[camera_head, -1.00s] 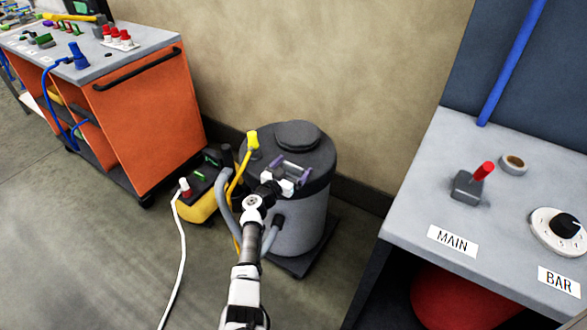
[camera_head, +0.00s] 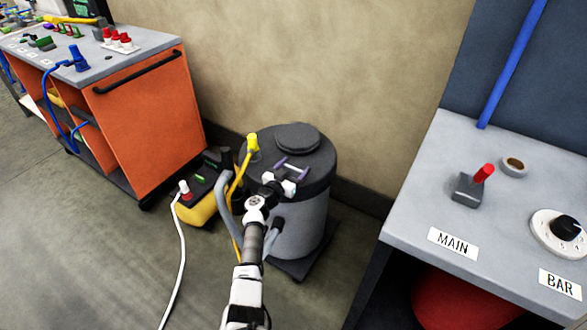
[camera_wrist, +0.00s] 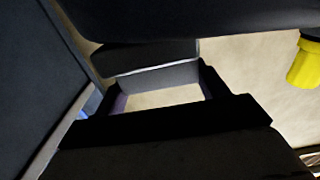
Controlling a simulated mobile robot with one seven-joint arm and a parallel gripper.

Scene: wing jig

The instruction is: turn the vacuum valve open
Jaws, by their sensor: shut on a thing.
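A grey drum (camera_head: 304,212) with a dark lid stands on the floor in the middle of the head view. My gripper (camera_head: 291,167) is over the lid, with purple patches near its fingertips. It is shut on a small pale bar (camera_head: 290,165), which I take to be the vacuum valve's handle. In the wrist view, a grey and dark block (camera_wrist: 155,78) spans between the dark fingers. The fingers and my wrist hide the handle's base, so I cannot tell its turn angle well.
A yellow fitting (camera_head: 253,143) stands on the drum's left side, with hoses beside it. A yellow and black box (camera_head: 200,204) sits left of the drum. An orange cart (camera_head: 150,120) is at the left. A grey bench (camera_head: 420,200) with a red-handled lever (camera_head: 482,174) is at the right.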

